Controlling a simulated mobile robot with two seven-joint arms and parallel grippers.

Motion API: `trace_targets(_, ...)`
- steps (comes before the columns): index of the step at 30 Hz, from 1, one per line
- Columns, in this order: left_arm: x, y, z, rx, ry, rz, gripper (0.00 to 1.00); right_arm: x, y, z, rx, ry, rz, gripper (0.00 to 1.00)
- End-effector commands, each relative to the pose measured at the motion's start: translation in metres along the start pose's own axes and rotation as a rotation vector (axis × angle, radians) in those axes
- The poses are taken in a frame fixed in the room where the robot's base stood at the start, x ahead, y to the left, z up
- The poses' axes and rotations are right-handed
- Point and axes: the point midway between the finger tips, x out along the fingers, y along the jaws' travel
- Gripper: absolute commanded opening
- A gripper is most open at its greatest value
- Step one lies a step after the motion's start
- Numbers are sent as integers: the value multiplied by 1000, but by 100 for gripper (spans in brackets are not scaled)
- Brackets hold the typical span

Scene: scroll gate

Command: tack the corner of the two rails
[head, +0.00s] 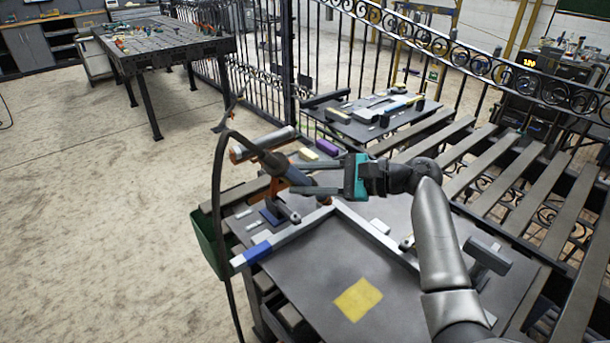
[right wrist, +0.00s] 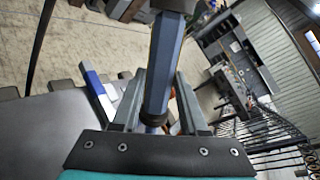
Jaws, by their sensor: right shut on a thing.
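My right gripper (head: 291,177) is shut on a welding torch (head: 273,163) above the work table (head: 310,270). In the right wrist view, the torch's blue-grey handle (right wrist: 164,62) stands between the two fingers. One pale rail (head: 290,236) with a blue end runs from the left table edge to a corner. The second rail (head: 378,236) runs from that corner toward the lower right. A copper-coloured tip (head: 325,201) shows close to the corner, below the gripper; I cannot tell whether it touches. The blue rail end also shows in the wrist view (right wrist: 94,82). My left gripper is out of view.
A yellow square (head: 358,299) lies on the front of the table. A hammer-like tool (head: 487,256) lies at the right. A dark green bin (head: 209,243) hangs at the left edge, near the torch's black cable (head: 217,190). Slats and iron fencing stand behind and right.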

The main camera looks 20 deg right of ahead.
Motion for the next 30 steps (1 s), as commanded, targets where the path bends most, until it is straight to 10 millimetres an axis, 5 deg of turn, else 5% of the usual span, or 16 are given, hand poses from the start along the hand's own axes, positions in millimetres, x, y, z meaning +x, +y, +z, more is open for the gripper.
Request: trace_targets(30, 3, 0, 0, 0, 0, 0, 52, -1, 0, -12, -3, -2, -4, 0)
